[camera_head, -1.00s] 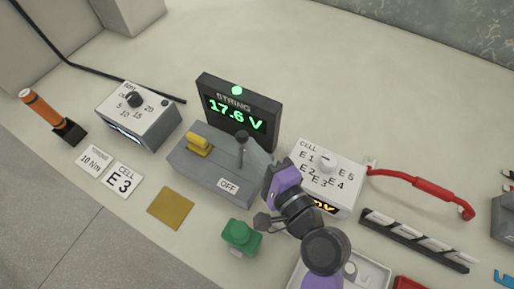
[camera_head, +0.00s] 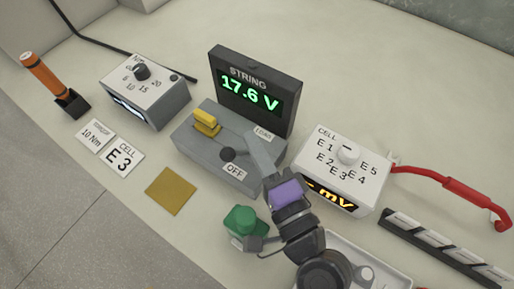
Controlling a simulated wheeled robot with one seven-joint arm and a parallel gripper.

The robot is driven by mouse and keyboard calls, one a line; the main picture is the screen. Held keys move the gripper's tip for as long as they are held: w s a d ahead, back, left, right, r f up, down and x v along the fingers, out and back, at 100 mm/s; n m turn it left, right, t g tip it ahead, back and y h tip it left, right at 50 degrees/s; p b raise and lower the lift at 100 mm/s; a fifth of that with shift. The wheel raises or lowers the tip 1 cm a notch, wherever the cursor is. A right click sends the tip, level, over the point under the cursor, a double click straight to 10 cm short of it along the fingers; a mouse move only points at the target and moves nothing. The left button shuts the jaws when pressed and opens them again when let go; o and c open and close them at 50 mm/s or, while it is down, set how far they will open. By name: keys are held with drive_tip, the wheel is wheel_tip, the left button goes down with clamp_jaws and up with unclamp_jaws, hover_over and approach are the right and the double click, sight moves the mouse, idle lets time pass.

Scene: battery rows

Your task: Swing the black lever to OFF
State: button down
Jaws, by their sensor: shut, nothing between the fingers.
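The black lever (camera_head: 228,154) is on the grey switch box (camera_head: 205,158) in the middle of the view. Its dark round knob now shows close to the OFF label (camera_head: 234,171), with the shaft hardly visible, so the lever leans to the OFF side. The LOAD label (camera_head: 263,133) is uncovered at the far side of the box. My gripper (camera_head: 254,142) is shut and empty. Its grey fingers are over the right part of the box, just right of the knob; I cannot tell whether they touch it.
A yellow handle (camera_head: 207,123) is on the box's left part. Behind stands the STRING display (camera_head: 255,88) reading 17.6 V. The white CELL selector (camera_head: 347,172) is close on the right, a green block (camera_head: 241,221) in front. A brass plate (camera_head: 171,191) lies front left.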

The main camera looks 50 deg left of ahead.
drive_tip(key=shift+s+d+n+b, duration=0.1)
drive_tip(key=shift+s+n+b, duration=0.3)
drive_tip(key=shift+b, duration=0.5)
